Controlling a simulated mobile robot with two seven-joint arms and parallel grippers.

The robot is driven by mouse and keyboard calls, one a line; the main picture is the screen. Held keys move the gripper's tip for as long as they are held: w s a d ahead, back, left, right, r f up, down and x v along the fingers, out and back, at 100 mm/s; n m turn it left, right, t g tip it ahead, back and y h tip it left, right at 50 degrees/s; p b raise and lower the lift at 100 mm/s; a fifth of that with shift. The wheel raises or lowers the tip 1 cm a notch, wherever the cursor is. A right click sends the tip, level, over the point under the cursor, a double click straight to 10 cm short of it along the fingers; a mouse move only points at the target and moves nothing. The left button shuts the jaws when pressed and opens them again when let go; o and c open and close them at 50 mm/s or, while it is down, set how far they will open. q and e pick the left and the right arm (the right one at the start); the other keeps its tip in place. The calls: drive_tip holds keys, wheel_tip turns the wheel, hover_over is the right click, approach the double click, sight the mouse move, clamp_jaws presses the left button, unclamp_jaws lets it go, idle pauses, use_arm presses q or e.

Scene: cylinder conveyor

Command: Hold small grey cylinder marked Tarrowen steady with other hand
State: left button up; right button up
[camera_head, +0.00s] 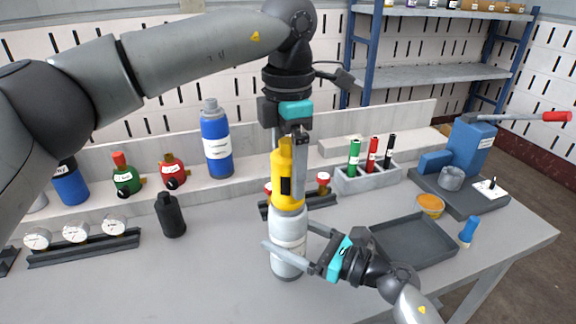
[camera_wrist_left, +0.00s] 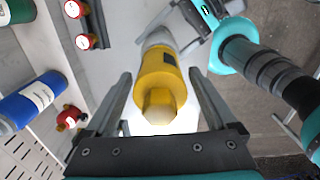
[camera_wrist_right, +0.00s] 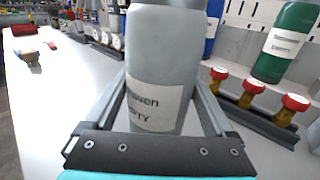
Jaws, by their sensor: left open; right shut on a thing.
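The grey cylinder (camera_head: 288,240) stands upright on the bench with a yellow valve top (camera_head: 284,176) on it. In the right wrist view the cylinder (camera_wrist_right: 163,75) fills the middle, and its white label shows part of a name and "EMPTY", partly cut off. My right gripper (camera_head: 290,252) is shut around the cylinder's body, one finger on each side. My left gripper (camera_head: 290,170) points down from above at the yellow top. In the left wrist view the yellow top (camera_wrist_left: 160,85) lies between the open left fingers, with gaps beside it.
A dark tray (camera_head: 412,243) lies to the right, with a blue-handled tool (camera_head: 468,232) and an orange-topped tin (camera_head: 430,205) near it. A black bottle (camera_head: 170,215) and a gauge rack (camera_head: 80,243) stand left. A marker holder (camera_head: 366,178) and blue press (camera_head: 470,145) are behind.

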use_arm(q)
drive_tip(key=shift+f, duration=0.1)
drive_tip(key=shift+f, duration=1.15)
clamp_jaws()
drive_tip(key=n, duration=0.3)
drive_tip(key=shift+n, duration=1.6)
drive_tip(key=shift+n, duration=0.7)
drive_tip(key=n, duration=0.4)
drive_tip(key=shift+n, duration=0.3)
